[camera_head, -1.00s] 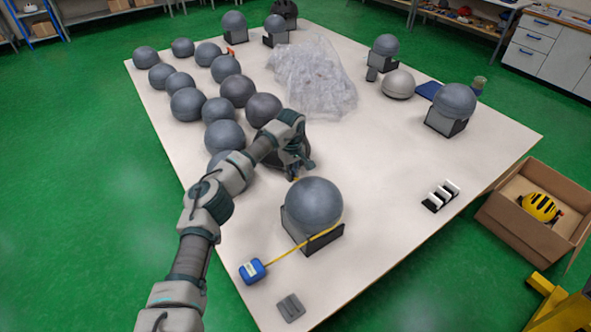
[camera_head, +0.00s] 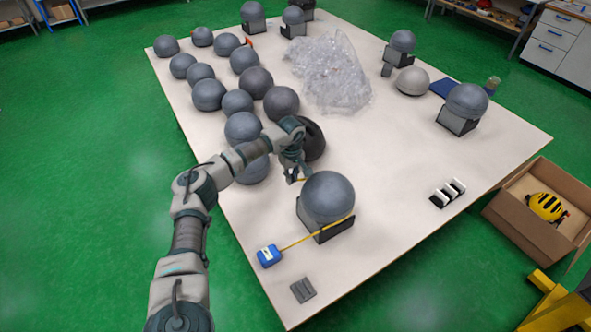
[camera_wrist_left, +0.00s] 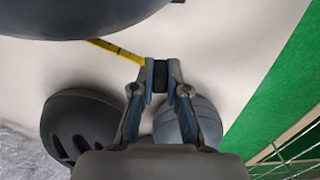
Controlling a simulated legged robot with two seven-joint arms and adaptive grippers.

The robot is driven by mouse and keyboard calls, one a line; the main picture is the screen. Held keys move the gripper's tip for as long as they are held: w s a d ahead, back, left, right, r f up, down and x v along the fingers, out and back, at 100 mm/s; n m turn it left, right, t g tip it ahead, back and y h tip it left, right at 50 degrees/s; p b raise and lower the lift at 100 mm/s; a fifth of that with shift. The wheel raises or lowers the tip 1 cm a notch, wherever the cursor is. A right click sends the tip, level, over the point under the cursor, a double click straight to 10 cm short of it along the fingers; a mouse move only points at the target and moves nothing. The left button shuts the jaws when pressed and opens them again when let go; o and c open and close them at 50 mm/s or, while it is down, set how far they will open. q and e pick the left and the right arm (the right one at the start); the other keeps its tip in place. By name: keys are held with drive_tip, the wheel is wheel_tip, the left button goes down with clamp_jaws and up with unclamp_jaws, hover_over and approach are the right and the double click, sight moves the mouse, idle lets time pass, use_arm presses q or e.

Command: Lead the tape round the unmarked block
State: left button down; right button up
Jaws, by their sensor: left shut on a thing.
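A grey ball (camera_head: 328,195) sits on a dark block (camera_head: 334,229) near the front of the table; I see no marking on the block's visible sides. A blue tape measure (camera_head: 269,256) lies in front of it to the left. Its yellow tape (camera_head: 298,241) runs along the block's front and round its right side, then out of sight behind the ball. My left gripper (camera_head: 295,178) is behind and left of the ball. In the left wrist view its fingertips (camera_wrist_left: 160,75) are shut on the tape's end, and the yellow tape (camera_wrist_left: 115,49) runs from there under a dark round shape.
Several grey balls (camera_head: 209,94) crowd the table's left side, close to my left arm. A dark helmet-like thing (camera_head: 314,140) stands just behind the gripper. Clear plastic sheeting (camera_head: 330,75) lies further back. A grey slotted piece (camera_head: 303,290) lies in front.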

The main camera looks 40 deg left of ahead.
use_arm(q)
drive_tip(key=s+d+p, duration=0.3)
drive_tip(key=s+p, duration=0.2)
drive_tip(key=s, duration=0.5)
drive_tip(key=s+d+p, duration=0.1)
drive_tip(key=s+d, duration=0.1)
drive_tip(key=d, duration=0.5)
drive_tip(key=s+d+p, duration=0.1)
drive_tip(key=s+d, duration=0.2)
drive_tip(key=d, duration=0.4)
drive_tip(key=w+d+b, duration=1.1)
drive_tip(key=w+d, duration=0.1)
drive_tip(key=w, duration=0.5)
drive_tip(key=shift+w+d+r, duration=0.15)
drive_tip(key=shift+d+r, duration=0.1)
drive_tip(key=shift+r, duration=0.05)
use_arm(e)
drive_tip(key=s+f, duration=0.5)
drive_tip(key=f, duration=0.4)
drive_tip(key=shift+d+g, duration=0.3)
